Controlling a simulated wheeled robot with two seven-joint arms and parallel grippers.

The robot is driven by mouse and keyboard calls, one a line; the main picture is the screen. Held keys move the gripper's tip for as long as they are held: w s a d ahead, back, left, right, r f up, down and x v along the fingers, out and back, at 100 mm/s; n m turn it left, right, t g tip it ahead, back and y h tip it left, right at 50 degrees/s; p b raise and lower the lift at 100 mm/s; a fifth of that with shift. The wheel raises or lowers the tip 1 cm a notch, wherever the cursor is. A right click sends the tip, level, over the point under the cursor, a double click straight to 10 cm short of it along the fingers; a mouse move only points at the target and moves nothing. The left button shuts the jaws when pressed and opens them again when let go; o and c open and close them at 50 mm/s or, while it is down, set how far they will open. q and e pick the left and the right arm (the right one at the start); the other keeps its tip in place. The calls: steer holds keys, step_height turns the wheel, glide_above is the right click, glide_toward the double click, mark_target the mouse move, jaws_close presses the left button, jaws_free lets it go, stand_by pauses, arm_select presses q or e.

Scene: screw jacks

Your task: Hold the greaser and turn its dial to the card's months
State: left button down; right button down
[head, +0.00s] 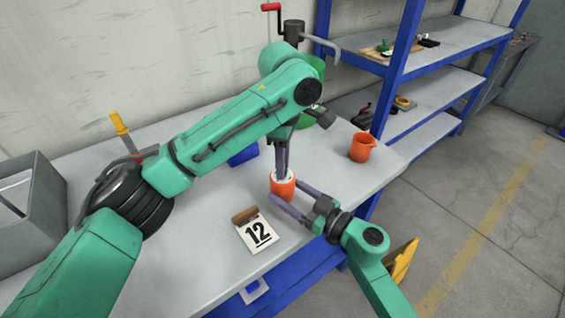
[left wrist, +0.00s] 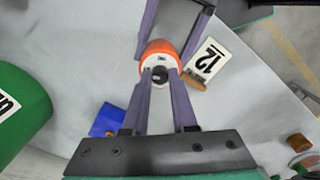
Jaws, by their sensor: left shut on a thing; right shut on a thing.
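The greaser (head: 283,188) is an orange cylinder with a white top, standing upright on the grey bench. In the left wrist view its orange body (left wrist: 156,46) and dark dial (left wrist: 160,74) show. My left gripper (head: 283,170) comes down from above and is shut on the dial. Its fingers also show in the left wrist view (left wrist: 160,80). My right gripper (head: 284,190) reaches in from the right and is shut on the greaser's body. The card (head: 258,232) reads 12 and stands in a brown holder left of my right gripper. The dial's setting cannot be read.
A blue object (head: 243,156) is behind the greaser, partly hidden by my left arm. A green cylinder (left wrist: 18,105) is close by. A grey bin (head: 30,215) and a blue shelf (head: 440,45) flank the bench.

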arm_select(q)
steer(key=shift+r, duration=0.1)
arm_select(e)
steer(key=shift+f, duration=0.1)
arm_select(q)
steer(key=c, duration=0.7)
jaws_free()
step_height(320, 180, up, 12)
arm_select(e)
jaws_free()
